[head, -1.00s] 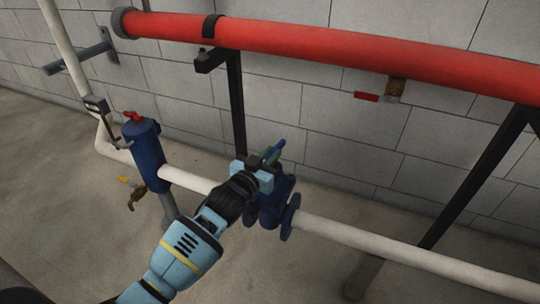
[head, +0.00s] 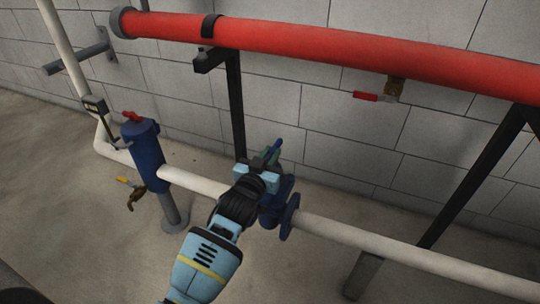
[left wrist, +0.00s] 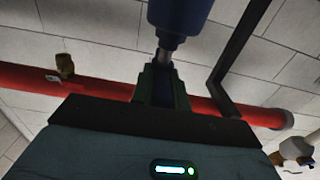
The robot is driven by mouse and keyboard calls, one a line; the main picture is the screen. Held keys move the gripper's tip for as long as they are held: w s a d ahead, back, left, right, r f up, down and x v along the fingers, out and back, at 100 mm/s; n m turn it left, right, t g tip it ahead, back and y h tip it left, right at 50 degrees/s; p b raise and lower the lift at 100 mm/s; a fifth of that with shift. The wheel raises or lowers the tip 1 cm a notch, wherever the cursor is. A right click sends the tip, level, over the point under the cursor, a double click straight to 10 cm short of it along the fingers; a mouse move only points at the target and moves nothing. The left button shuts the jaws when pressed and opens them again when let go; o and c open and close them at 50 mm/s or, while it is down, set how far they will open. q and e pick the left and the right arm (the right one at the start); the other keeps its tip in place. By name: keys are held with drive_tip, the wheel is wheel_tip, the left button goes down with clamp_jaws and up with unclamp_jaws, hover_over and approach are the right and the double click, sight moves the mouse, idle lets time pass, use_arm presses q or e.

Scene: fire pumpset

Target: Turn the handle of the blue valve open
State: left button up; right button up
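The blue valve (head: 287,193) sits on the white pipe in the middle of the head view, partly hidden behind my left gripper. Its blue handle (head: 275,149) shows just beyond my left gripper (head: 271,158), between the green-tipped fingers. In the left wrist view, the fingers (left wrist: 163,88) lie on both sides of the dark blue handle (left wrist: 165,92), with little gap visible. The grey stem and the blue valve body (left wrist: 180,15) are above it in that view. My left gripper looks shut on the handle. My right gripper is not in view.
A thick red pipe (head: 300,45) runs along the block wall above the valve, with a small red-handled tap (head: 367,96) under it. A blue cylinder (head: 145,155) stands to the left on the white pipe (head: 390,248). Black braces (head: 236,105) hold the pipes.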

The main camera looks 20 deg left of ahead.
use_arm(q)
drive_tip(key=o, duration=0.4)
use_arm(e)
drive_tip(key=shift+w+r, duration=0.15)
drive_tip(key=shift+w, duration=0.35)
